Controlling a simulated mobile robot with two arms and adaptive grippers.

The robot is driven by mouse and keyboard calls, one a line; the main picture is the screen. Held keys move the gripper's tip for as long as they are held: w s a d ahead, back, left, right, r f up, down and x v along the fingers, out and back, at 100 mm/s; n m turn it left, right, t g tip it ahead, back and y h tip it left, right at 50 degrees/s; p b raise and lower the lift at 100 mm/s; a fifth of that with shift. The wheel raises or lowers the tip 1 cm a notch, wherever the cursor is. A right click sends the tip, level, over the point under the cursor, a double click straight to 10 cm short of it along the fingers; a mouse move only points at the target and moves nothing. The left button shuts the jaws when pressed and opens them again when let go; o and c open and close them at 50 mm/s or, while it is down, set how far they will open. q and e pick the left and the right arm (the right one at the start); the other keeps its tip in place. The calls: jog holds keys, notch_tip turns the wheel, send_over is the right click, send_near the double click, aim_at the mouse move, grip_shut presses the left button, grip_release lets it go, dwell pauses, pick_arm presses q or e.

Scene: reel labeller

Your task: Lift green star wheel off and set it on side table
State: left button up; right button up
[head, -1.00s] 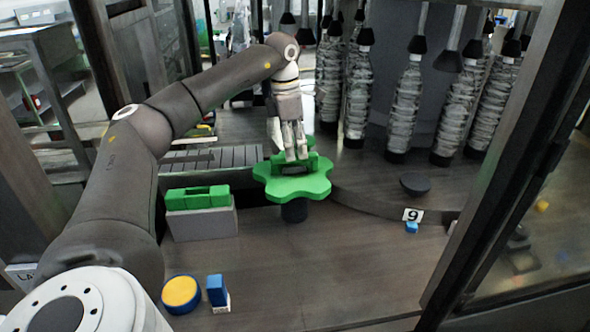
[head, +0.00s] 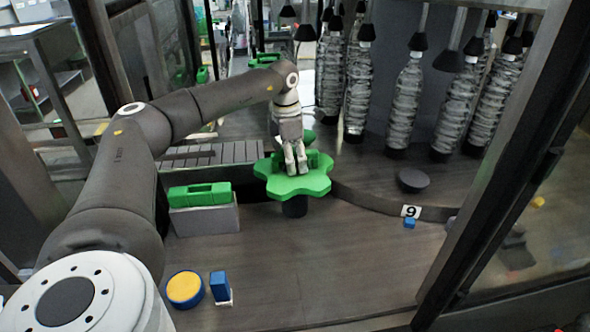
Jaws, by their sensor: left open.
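The green star wheel (head: 312,185) sits level on a short dark post (head: 294,207) at the end of the conveyor. It has rounded lobes and a raised green part in its middle. My left gripper (head: 295,170) points down over the wheel's middle, its fingers open at the raised part. Whether the fingers touch it I cannot tell. My right gripper is not in view. I cannot make out the side table for certain.
Bottles (head: 405,105) hang in a carousel at the back right. A green block (head: 199,194) lies on a grey box (head: 205,220) left of the wheel. A yellow-and-blue disc (head: 184,288) and a blue block (head: 219,286) are at the front. A dark frame post (head: 490,170) stands at the right.

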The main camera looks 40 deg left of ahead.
pick_arm(q)
jog(key=shift+f, duration=0.1)
jog(key=shift+c, duration=0.4)
grip_shut()
jog(key=shift+w+r, duration=0.1)
jog(key=shift+r, duration=0.3)
notch_tip(320, 180, up, 2)
jog(key=shift+r+b, duration=0.1)
jog(key=shift+b, duration=0.45)
jog(key=w+d+r+b, duration=0.1)
jog(key=d+r+b, duration=0.5)
jog(key=d+r, duration=0.6)
jog(key=shift+w+d+r+p, duration=0.1)
jog(key=shift+d+r+p, duration=0.2)
jog(key=shift+r+p, duration=0.75)
jog(key=shift+w+d+r+p, duration=0.1)
jog(key=shift+d+r+p, duration=0.25)
jog(key=shift+r+p, duration=0.7)
jog(key=shift+d+r+p, duration=0.3)
jog(key=shift+r+p, duration=0.3)
jog(key=shift+p, duration=0.85)
